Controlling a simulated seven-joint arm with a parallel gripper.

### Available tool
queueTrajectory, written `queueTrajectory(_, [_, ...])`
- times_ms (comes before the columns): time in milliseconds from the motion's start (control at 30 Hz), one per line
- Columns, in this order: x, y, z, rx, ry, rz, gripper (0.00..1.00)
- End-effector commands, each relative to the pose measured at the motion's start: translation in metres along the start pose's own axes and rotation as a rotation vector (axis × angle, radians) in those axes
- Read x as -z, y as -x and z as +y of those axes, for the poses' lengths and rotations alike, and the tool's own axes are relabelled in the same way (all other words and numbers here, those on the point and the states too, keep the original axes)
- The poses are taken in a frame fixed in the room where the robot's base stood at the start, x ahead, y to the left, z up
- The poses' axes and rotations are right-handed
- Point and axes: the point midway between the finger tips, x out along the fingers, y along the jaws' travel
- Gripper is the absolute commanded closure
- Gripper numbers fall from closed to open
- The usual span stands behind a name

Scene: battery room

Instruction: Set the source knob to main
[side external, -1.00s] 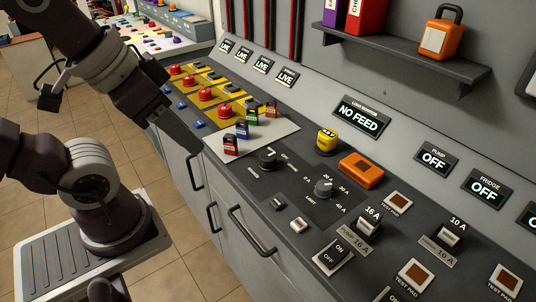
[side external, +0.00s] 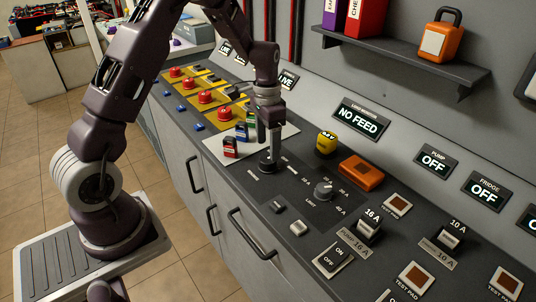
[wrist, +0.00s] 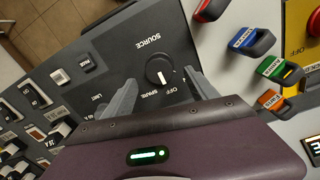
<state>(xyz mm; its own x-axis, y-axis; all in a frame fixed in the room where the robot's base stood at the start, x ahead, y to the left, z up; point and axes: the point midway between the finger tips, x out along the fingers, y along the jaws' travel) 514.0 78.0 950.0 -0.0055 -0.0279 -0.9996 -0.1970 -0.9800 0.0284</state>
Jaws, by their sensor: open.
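The source knob (wrist: 160,70) is a round black knob on the dark panel under the word SOURCE. In the wrist view its white mark points towards the OFF lettering; SPARE is printed beside that. No MAIN lettering can be read; my finger covers part of the panel there. My gripper (wrist: 159,82) is open, with one finger on each side of the knob in the picture. Whether the fingers touch it cannot be told. In the side view my gripper (side external: 268,153) is pointed down right over the source knob (side external: 267,167), which is partly hidden.
The limit knob (side external: 324,190) stands just right on the same panel. Small colored padlock-like tags (side external: 231,147) stand close on the left, and red buttons on yellow plates lie beyond. The load monitor (side external: 361,119) reads NO FEED.

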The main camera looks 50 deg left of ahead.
Motion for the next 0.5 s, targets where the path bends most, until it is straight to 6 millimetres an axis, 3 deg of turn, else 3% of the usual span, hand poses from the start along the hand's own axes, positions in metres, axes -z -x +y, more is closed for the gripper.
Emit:
queueTrajectory(200, [-0.001,-0.035,0.001,-0.001,0.002,-0.002,0.33])
queueTrajectory(500, [0.000,-0.041,0.001,0.000,0.002,0.000,0.33])
